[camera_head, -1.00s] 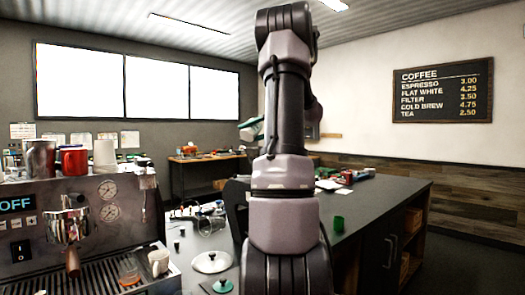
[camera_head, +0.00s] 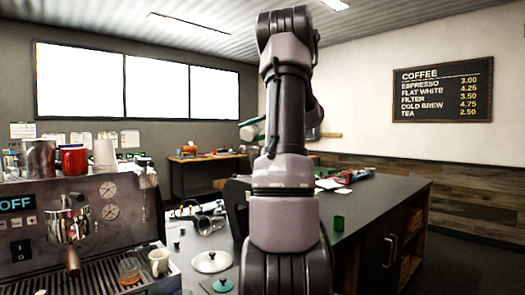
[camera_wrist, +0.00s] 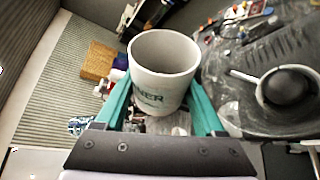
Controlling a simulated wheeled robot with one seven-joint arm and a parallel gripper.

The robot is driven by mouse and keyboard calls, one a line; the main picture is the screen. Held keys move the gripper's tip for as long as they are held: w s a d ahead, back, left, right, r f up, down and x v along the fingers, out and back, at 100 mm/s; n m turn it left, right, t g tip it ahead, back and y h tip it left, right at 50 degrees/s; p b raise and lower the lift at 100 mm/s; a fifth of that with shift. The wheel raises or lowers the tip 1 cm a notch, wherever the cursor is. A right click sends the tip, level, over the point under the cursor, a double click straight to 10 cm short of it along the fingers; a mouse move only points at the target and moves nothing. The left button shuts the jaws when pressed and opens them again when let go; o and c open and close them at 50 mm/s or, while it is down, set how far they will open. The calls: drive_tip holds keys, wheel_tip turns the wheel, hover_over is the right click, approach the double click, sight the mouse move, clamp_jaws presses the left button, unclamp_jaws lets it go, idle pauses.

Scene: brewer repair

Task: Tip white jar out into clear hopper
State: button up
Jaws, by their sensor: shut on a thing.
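The white jar (camera_wrist: 163,88) is between the green fingers of my gripper (camera_wrist: 160,97) in the wrist view, and the gripper is shut on it. Its open mouth faces up the picture, and dark lettering shows on its side. I see pale inner wall; I cannot tell whether anything lies deeper inside. In the head view my arm hides most of the gripper and jar; a pale and green bit (camera_head: 251,130) shows left of the arm. I cannot make out the clear hopper for certain. A dark round part in a ring (camera_wrist: 290,88) lies right of the jar.
The espresso machine (camera_head: 100,215) stands at left with cups on top. A white lid (camera_head: 211,262) and a green-topped item (camera_head: 222,286) lie on the counter.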

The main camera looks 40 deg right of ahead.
drive_tip(key=shift+d+f+m+y, duration=0.1)
drive_tip(key=shift+f+m+y, duration=0.45)
drive_tip(key=shift+m, duration=0.45)
idle(0.7)
drive_tip(key=shift+w+d+r+m+y, duration=0.2)
drive_tip(key=shift+d+r+m+y, duration=0.1)
drive_tip(key=shift+d, duration=0.15)
drive_tip(key=shift+w+d+r+m+y, duration=0.2)
drive_tip(key=shift+d+m, duration=0.1)
drive_tip(key=shift+d, duration=0.1)
drive_tip(key=shift+d+r+m+y+p, duration=0.15)
drive_tip(key=shift+r+m+y+p, duration=0.15)
drive_tip(key=shift+m+p, duration=0.35)
idle(0.6)
drive_tip(key=shift+w+d+f+m+t+y, duration=0.1)
drive_tip(key=shift+d+f+m+t+y, duration=0.25)
drive_tip(key=shift+m, duration=0.5)
idle(0.3)
drive_tip(key=shift+w+d+r+m+t+y, duration=0.15)
drive_tip(key=shift+d+r+m+t+y, duration=0.2)
drive_tip(key=shift+m, duration=0.75)
drive_tip(key=shift+w+d+r+m+t+y, duration=0.15)
drive_tip(key=shift+d+r+m+t, duration=0.3)
drive_tip(key=shift+m, duration=0.65)
idle(0.8)
